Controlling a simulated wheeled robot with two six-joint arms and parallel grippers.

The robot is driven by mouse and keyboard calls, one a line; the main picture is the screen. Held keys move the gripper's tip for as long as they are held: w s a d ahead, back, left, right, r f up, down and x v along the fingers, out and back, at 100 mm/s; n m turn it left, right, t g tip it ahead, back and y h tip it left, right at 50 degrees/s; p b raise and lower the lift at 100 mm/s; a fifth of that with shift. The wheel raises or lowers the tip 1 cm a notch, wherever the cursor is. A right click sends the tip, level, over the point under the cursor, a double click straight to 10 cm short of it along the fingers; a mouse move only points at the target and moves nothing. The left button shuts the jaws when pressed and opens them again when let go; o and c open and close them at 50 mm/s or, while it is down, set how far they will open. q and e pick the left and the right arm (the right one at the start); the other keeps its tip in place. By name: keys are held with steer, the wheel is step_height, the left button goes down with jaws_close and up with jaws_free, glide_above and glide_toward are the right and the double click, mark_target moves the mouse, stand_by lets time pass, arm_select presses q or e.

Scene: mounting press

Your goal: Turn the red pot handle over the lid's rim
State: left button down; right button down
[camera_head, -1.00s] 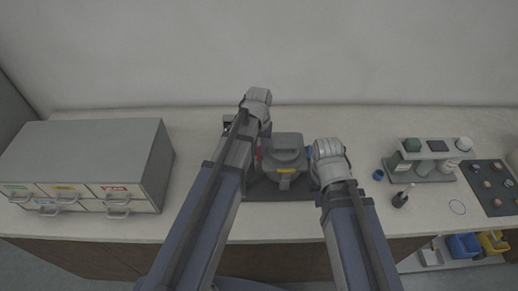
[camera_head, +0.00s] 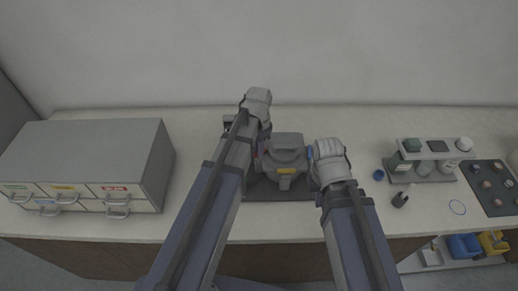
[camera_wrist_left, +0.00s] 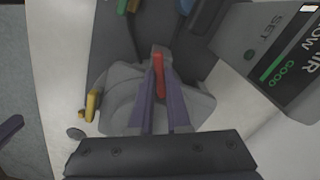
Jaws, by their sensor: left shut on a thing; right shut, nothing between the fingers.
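The pot (camera_head: 286,161) is a grey body with a grey lid (camera_head: 287,141), standing on a dark mat in the middle of the counter. In the left wrist view, the red handle (camera_wrist_left: 159,70) lies between the purple fingers of my left gripper (camera_wrist_left: 160,90), which is shut on it. In the head view, my left gripper (camera_head: 262,150) is at the pot's left side, mostly hidden by its arm. My right gripper (camera_head: 311,153) is shut and empty near the pot's right side, partly hidden by its wrist. A yellow handle (camera_wrist_left: 92,105) shows on the pot.
A grey box with a display (camera_wrist_left: 275,55) stands close to the pot. A grey drawer cabinet (camera_head: 95,155) is at the left. A small rack (camera_head: 432,150), a blue cap (camera_head: 378,174) and a dark tray (camera_head: 492,183) are at the right. The counter behind the pot is clear.

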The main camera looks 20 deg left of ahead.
arm_select(q)
steer(key=shift+m, duration=2)
steer(key=c, duration=0.9)
jaws_free()
step_height(320, 180, up, 8)
steer(key=p, duration=0.8)
steer(key=shift+f, duration=0.1)
